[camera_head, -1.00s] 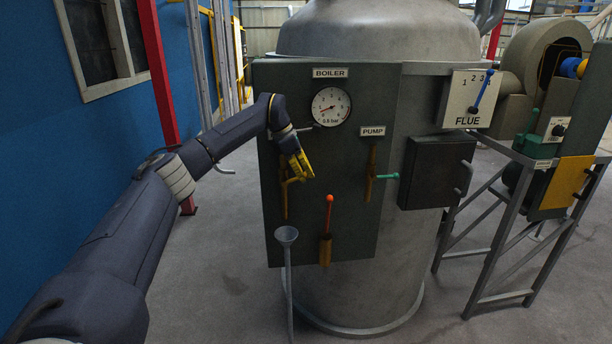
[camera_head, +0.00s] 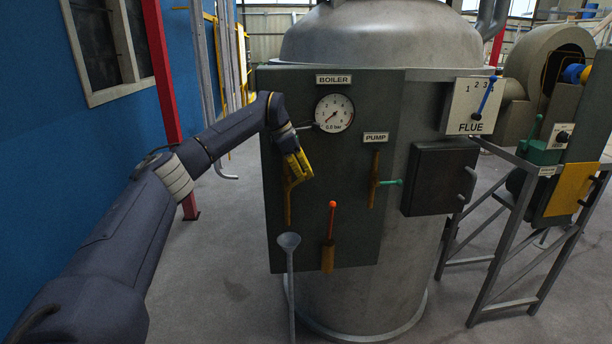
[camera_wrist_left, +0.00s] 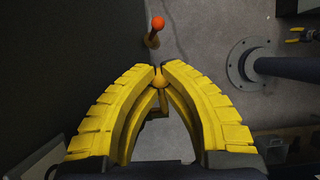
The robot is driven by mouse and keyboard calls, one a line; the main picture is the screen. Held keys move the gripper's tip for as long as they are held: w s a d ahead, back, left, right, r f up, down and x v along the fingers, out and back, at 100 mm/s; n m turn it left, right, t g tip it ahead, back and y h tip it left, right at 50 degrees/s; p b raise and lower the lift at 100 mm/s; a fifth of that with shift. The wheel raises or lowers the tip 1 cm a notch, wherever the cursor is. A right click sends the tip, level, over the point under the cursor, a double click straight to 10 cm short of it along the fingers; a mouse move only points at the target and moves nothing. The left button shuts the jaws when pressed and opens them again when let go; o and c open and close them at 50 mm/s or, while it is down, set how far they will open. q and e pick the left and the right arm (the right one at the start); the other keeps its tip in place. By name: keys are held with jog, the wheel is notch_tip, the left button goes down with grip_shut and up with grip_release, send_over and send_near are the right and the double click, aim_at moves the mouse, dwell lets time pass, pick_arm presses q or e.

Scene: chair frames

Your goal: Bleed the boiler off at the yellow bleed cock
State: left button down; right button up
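The yellow bleed cock (camera_head: 288,208) is on the left of the dark boiler panel (camera_head: 350,100); my gripper partly hides its upper part. My left gripper (camera_head: 301,175), with yellow fingers, is at its handle. In the left wrist view the fingertips close on the cock's small yellow knob (camera_wrist_left: 160,82). The boiler gauge (camera_head: 334,113) at the panel's top has its needle low on the left, and its small readout looks like 0.0 bar. My right gripper is not in view.
An orange-knobbed lever (camera_head: 331,222) stands lower on the panel, beside a grey funnel (camera_head: 289,241). The pump's green handle (camera_head: 390,183) is to the right. Further right are a dark box (camera_head: 438,180) and the flue selector (camera_head: 474,106).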

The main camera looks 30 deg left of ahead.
pick_arm(q)
jog(key=shift+s+a+r, duration=0.45)
jog(key=shift+a+r, duration=0.05)
jog(key=shift+r, duration=0.05)
jog(key=shift+r, duration=0.2)
jog(key=shift+s+a+r, duration=0.45)
jog(key=shift+a+r, duration=0.1)
jog(key=shift+r, duration=0.05)
jog(key=c, duration=1.7)
grip_release()
jog(key=shift+r, duration=0.1)
